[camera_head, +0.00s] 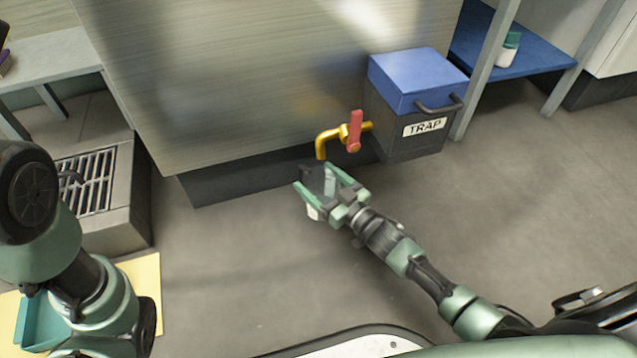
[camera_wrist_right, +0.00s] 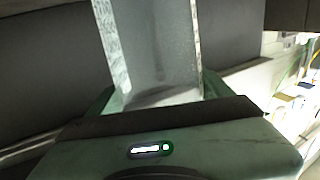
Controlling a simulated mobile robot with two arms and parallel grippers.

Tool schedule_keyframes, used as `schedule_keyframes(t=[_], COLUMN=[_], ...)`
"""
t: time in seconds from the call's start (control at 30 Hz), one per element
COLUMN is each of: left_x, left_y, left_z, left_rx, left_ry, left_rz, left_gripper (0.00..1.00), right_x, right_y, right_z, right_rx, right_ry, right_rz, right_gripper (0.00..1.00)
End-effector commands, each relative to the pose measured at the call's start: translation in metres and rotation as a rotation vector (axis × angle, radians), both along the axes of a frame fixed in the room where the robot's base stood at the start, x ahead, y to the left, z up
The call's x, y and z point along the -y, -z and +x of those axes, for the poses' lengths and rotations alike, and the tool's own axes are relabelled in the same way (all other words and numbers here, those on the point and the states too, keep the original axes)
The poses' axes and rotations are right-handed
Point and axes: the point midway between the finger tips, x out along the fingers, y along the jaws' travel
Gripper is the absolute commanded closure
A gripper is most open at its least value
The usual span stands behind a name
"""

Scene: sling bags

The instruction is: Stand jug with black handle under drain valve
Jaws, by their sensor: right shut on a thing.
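The drain valve (camera_head: 353,130) is a brass pipe with a red lever, its spout bent down at the left end. My right gripper (camera_head: 315,178) is shut on a clear jug (camera_head: 325,184), just below the spout in the head view. The jug also shows as a see-through wall between the fingers in the right wrist view (camera_wrist_right: 152,45). A dark part at its upper left may be the black handle; the fingers hide much of the jug. I cannot tell whether its base touches the floor. My left arm is at the lower left; its gripper does not show.
A floor drain grate (camera_head: 90,180) is at left. A teal tray (camera_head: 40,325) lies on a yellow mat (camera_head: 145,275). The middle floor is clear.

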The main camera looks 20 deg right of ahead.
Motion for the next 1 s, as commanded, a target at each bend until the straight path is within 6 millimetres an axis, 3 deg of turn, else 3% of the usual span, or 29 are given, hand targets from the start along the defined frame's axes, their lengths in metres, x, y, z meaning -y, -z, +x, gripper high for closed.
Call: schedule_keyframes(t=[0.17, 0.2, 0.23, 0.57, 1.0], left_x=[0.000, 0.000, 0.000, 0.000, 0.000], left_y=[0.001, 0.000, 0.000, -0.005, -0.057], left_z=[0.000, 0.000, 0.000, -0.001, -0.001], left_rx=[0.001, 0.001, 0.001, 0.002, 0.004], left_ry=[0.000, 0.000, 0.000, -0.001, 0.000], left_rz=[0.001, 0.001, 0.001, 0.000, 0.000], left_gripper=[0.64, 0.64, 0.64, 0.64, 0.64], right_x=[0.000, 0.000, 0.000, 0.001, 0.036], right_y=[0.002, 0.002, 0.001, -0.002, -0.005], right_z=[0.000, 0.000, 0.000, -0.003, -0.080], right_rx=[0.000, 0.000, 0.000, -0.002, -0.004], right_ry=[0.000, 0.000, 0.000, 0.000, 0.001], right_rz=[0.000, 0.000, 0.000, 0.000, -0.001], right_gripper=[0.89, 0.09, 0.00, 0.00, 0.00])
